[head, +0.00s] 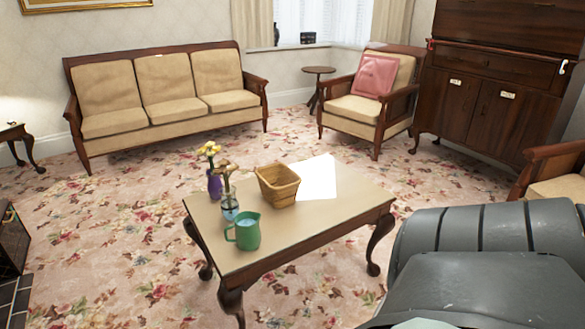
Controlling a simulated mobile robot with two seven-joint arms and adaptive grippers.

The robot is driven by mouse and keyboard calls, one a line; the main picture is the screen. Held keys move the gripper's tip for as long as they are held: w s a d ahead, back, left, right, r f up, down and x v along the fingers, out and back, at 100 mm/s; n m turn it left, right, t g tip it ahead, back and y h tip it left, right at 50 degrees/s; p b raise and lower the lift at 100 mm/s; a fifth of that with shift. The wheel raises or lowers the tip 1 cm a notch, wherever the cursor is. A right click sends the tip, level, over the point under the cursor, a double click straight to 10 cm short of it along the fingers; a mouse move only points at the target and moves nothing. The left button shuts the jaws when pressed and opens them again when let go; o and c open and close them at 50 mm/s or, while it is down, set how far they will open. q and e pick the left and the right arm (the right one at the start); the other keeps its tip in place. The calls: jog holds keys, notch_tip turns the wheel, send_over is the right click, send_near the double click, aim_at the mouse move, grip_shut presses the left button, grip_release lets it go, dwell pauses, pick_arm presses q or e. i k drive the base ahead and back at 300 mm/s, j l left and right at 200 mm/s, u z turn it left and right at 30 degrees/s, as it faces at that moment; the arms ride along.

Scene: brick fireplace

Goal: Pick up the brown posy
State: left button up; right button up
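The brown posy (226,172) is a small bunch of brownish flowers on the coffee table (352,203). Its stems go down into a clear, bluish glass vase (230,207). A yellow posy (209,149) in a purple vase (214,185) stands just behind and to the left of it. A green jug (246,232) stands in front and hides part of the glass vase's base. Neither of my grippers shows in the head view. A grey part of my own body fills the lower right.
A wicker basket (278,186) and a white sheet (315,177) lie right of the vases. The table's front right is bare. A sofa (163,95), an armchair (352,108) and a cabinet (487,108) stand behind. Patterned carpet (115,230) is open at left.

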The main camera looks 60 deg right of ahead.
aim_at(218, 169)
jog(key=z, duration=1.3)
jog(key=i+j+z, duration=0.15)
jog(key=j+z, duration=0.2)
jog(key=j, duration=0.2)
jog(key=j+z, duration=0.3)
jog(key=j, duration=0.3)
